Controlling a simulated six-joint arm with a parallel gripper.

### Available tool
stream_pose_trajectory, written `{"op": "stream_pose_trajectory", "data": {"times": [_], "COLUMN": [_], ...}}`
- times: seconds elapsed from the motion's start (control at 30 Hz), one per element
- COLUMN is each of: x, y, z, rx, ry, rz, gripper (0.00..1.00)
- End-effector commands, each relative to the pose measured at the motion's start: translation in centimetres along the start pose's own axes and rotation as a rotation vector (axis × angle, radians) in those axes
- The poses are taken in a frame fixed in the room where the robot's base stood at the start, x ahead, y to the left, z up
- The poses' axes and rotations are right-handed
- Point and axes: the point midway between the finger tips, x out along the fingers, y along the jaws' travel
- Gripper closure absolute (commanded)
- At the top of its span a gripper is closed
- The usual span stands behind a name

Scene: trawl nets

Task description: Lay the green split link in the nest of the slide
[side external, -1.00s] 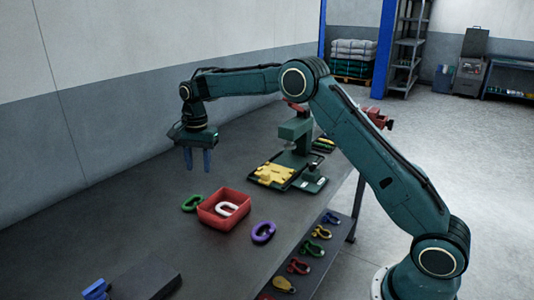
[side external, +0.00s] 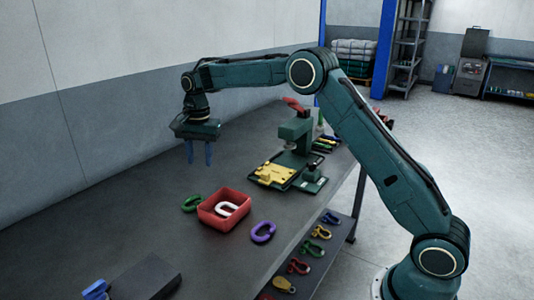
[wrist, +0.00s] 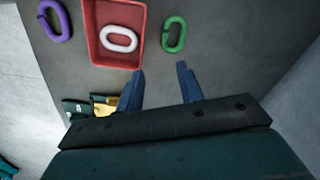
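The green split link (side external: 191,204) lies on the dark bench, just left of the red tray. It also shows in the wrist view (wrist: 174,35), beyond my fingertips. My gripper (side external: 199,164) hangs above the bench with its two blue fingers pointing down, apart and empty. In the wrist view my gripper (wrist: 160,78) shows a clear gap between the fingers. The slide with its yellow nest block (side external: 272,175) sits on the green press (side external: 295,150) to the right of my gripper. In the wrist view the yellow block (wrist: 103,105) is partly hidden by my finger.
The red tray (side external: 204,213) holds a white link (side external: 226,209). A purple link (side external: 263,232) lies on the bench to its right. A dark block (side external: 146,280) with a blue part stands at the near edge. Coloured shackles (side external: 298,266) lie on a lower shelf.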

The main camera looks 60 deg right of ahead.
Motion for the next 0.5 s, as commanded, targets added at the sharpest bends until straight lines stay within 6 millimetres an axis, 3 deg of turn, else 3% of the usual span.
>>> {"op": "stream_pose_trajectory", "data": {"times": [0.27, 0.5], "x": [-5.5, -10.0], "y": [3.2, 7.3], "z": [2.2, 4.9], "rx": [-0.138, -0.287], "ry": [0.032, 0.072], "rz": [-0.05, -0.095], "gripper": [0.63, 0.63]}}
